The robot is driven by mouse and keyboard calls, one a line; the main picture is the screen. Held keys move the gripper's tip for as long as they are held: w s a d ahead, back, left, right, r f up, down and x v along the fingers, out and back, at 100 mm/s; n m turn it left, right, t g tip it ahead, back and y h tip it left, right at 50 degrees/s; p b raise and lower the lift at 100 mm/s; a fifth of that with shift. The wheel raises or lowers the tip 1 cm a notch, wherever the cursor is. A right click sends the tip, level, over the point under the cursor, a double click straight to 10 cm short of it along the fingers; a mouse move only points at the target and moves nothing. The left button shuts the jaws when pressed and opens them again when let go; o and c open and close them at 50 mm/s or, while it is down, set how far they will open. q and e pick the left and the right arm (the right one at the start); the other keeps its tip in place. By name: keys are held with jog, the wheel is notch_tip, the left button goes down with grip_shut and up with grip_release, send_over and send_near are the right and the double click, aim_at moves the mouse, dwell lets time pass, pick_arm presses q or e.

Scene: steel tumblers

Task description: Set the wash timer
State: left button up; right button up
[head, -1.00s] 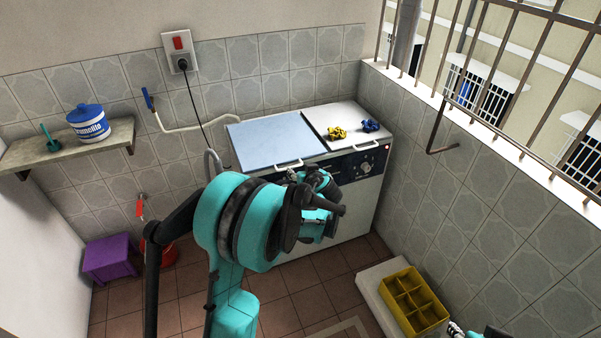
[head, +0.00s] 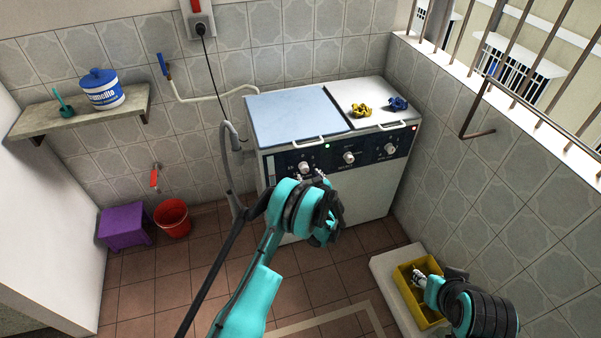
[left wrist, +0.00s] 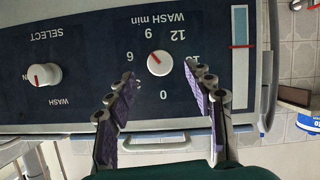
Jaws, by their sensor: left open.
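The washing machine (head: 345,205) has a dark control panel with several white knobs. The wash timer knob (head: 304,168) is the leftmost one. In the left wrist view, where the lettering is upside down, the wash timer knob (left wrist: 160,62) has a red mark pointing up-left, between 6 and 9. My left gripper (left wrist: 160,78) is open, its fingers on either side of the knob in that view; I see no clear contact. In the head view my left gripper (head: 312,178) is just below the knob, partly hidden by its wrist. My right gripper (head: 418,276) is over the yellow crate.
The select knob (left wrist: 42,75) is beside the timer. Yellow (head: 362,110) and blue (head: 397,103) items lie on the machine's lid. The yellow crate (head: 434,321) stands on a white slab. A grey hose (head: 228,165) hangs left of the machine. A red bucket (head: 172,218) stands further left.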

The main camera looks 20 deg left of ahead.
aim_at(305, 171)
pick_arm(q)
jog(key=b+x, duration=0.1)
jog(key=x, duration=0.3)
jog(key=shift+w+a+f, duration=0.1)
jog(key=shift+a+f, duration=0.05)
jog(key=shift+f, duration=0.05)
jog(key=shift+w+a+f, duration=0.1)
jog(key=shift+w+a, duration=0.1)
jog(key=shift+w, duration=0.25)
